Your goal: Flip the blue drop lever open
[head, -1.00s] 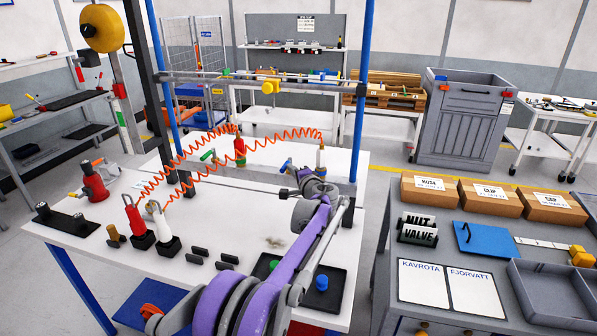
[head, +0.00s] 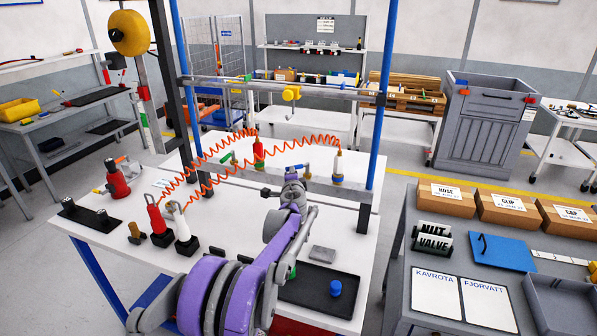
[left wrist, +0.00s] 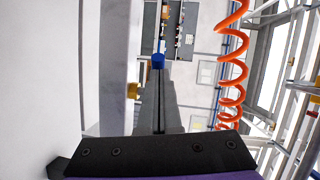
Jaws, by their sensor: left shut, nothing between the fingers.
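The blue lever (head: 302,167) sits on the grey rail across the back of the white workbench, just beyond the tip of my left gripper. My left gripper (head: 291,174) points up toward the rail, its fingers shut with nothing between them. In the left wrist view the closed fingers (left wrist: 160,85) reach forward, and a blue part (left wrist: 158,61), which looks like the lever, shows right at their tips. I cannot tell whether they touch. The lever's lower part and mount are partly hidden behind the gripper. My right gripper is not in view.
A green lever (head: 228,158) is left on the rail. Orange coiled hoses (head: 200,190) run over the bench, close to the right of the gripper in the left wrist view. A black tray (head: 315,292) with a blue knob (head: 335,288) lies front right. Blue posts flank the bench.

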